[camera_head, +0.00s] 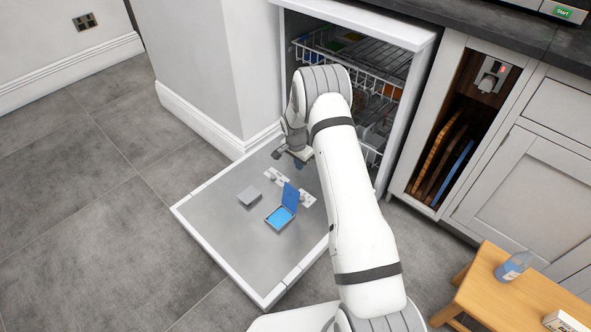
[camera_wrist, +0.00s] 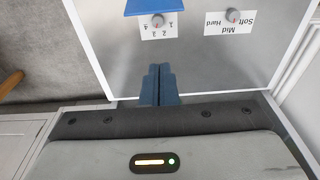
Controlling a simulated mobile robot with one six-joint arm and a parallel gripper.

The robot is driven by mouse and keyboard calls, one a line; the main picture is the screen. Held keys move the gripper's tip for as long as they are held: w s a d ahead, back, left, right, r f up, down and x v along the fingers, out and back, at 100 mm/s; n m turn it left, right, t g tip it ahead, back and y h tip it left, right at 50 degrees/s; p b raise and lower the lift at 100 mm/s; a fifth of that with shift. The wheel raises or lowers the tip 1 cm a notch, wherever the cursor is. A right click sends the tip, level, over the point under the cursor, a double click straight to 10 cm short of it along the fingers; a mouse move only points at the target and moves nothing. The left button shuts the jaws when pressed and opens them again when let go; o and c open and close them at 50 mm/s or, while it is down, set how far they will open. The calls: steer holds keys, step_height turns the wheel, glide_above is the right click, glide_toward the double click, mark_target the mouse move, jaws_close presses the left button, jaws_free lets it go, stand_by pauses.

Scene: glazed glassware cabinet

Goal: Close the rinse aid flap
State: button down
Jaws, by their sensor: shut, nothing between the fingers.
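The blue flap (camera_head: 291,196) stands raised and open beside its bright blue compartment (camera_head: 279,218), set in the dishwasher's lowered door (camera_head: 215,225). In the wrist view only an edge of the blue flap (camera_wrist: 150,8) shows at the top, just beyond the 1–4 dial. My gripper (camera_head: 299,164) is over the door near the dishwasher opening, apart from the flap. In the wrist view my gripper (camera_wrist: 160,70) has its fingers pressed together and empty, pointing toward the 1–4 dial.
A 1–4 dial (camera_wrist: 158,20) and a Soft-Mid-Hard dial (camera_wrist: 232,15) sit on white labels. A closed grey lid (camera_head: 249,196) lies left of the compartment. Loaded racks (camera_head: 345,48) stand inside the dishwasher. A wooden stool (camera_head: 490,290) holds a bottle (camera_head: 514,265) at lower right.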

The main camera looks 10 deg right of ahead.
steer(key=b, duration=0.3)
glide_above(290, 198)
steer(key=w+d, duration=0.4)
steer(key=d, duration=0.1)
step_height(290, 198, down, 9)
steer(key=s+a, duration=0.1)
steer(key=s+a+r, duration=0.1)
steer(key=a, duration=0.1)
steer(key=shift+s, duration=0.15)
